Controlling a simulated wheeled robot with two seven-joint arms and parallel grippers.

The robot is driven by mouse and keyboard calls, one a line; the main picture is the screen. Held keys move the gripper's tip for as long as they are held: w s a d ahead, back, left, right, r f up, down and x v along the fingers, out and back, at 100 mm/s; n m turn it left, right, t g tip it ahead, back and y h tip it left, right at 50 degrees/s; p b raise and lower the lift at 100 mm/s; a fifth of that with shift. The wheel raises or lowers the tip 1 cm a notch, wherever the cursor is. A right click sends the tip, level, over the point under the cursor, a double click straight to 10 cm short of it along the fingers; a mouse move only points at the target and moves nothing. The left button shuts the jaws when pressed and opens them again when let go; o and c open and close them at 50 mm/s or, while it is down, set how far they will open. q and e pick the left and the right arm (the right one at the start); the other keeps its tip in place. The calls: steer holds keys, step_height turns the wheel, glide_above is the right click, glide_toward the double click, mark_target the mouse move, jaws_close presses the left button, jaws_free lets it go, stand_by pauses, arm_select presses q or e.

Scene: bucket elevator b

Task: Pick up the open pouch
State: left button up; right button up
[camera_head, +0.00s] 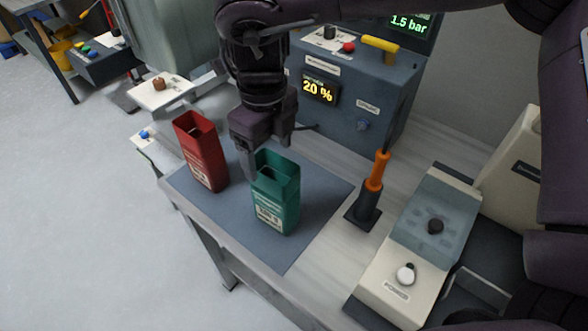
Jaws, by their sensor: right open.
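A green pouch (277,203) stands upright on the blue-grey mat (322,205), its top open and a pale label on its front. A red pouch (204,157) stands to its left on the same mat, also upright with an open top. My right gripper (266,160) points down at the upper left of the green pouch, with its jaws apart. One finger shows beside the green pouch's left rim; the other is mostly hidden behind the gripper body. I cannot tell whether a finger touches the pouch. My left gripper is out of view.
A cream device with a power knob (405,275) sits further right. A grey control box (350,95) showing 20 % stands behind the mat. The mat's front is clear.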

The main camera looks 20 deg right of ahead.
mark_target(274, 177)
steer(key=f, duration=0.2)
steer(key=f+p, duration=0.1)
steer(key=f, duration=0.4)
steer(key=shift+d+f+p, duration=0.3)
steer(key=shift+s, duration=0.1)
steer(key=shift+c, duration=0.5)
steer(key=c, duration=0.7)
